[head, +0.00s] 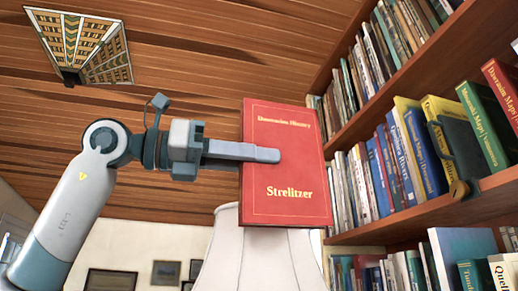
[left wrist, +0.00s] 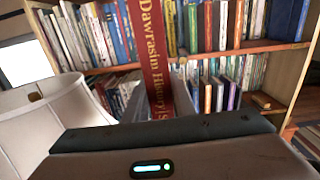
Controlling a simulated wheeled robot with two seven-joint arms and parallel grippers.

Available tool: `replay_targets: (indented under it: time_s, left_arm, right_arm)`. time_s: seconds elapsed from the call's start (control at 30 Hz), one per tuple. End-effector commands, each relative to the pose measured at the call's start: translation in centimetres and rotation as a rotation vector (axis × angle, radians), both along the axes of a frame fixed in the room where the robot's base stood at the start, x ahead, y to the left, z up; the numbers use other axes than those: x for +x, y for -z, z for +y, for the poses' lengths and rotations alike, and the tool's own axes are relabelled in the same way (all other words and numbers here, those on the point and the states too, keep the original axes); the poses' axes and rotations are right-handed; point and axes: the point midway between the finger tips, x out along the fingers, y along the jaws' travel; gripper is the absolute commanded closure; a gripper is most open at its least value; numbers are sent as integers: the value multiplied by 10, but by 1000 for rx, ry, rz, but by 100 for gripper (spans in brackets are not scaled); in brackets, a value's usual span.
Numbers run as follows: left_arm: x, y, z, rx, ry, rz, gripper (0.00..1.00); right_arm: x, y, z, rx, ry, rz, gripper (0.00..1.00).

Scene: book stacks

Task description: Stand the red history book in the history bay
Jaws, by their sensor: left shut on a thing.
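My left gripper (head: 268,153) is shut on the red history book (head: 300,185), one finger lying flat across its front cover. The book is held upright in the air, its cover facing me with gold lettering, "History" above and "Strelitzer" below. In the left wrist view the red book (left wrist: 155,50) shows its spine, rising between the fingers in front of the shelves. I cannot tell which part is the history bay. My right gripper is in neither view.
A white lampshade (head: 255,262) stands behind and below the book; it also shows at left in the wrist view (left wrist: 38,115). Blue, yellow and green books (head: 482,125) fill much of the middle shelf. A patterned ceiling lamp (head: 85,45) hangs at upper left.

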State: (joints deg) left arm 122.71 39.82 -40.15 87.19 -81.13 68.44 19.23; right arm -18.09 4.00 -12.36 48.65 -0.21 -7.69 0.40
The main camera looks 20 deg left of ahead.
Motion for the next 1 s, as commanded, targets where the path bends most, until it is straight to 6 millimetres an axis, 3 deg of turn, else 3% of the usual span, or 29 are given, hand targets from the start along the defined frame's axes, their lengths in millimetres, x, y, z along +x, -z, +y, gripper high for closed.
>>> replay_targets:
  time_s: [0.03, 0.4, 0.7, 1.0]
  left_arm:
    - [2, 20, 2, 0, -1, 0, 100]
    - [8, 155, 8, -1, -2, 7, 100]
    - [11, 248, 11, -2, -3, 10, 100]
    - [14, 326, 14, -1, -2, 11, 100]
  right_arm:
    - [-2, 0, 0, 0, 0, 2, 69]
    - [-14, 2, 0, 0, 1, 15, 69]
    - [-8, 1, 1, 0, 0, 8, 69]
    - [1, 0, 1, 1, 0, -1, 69]
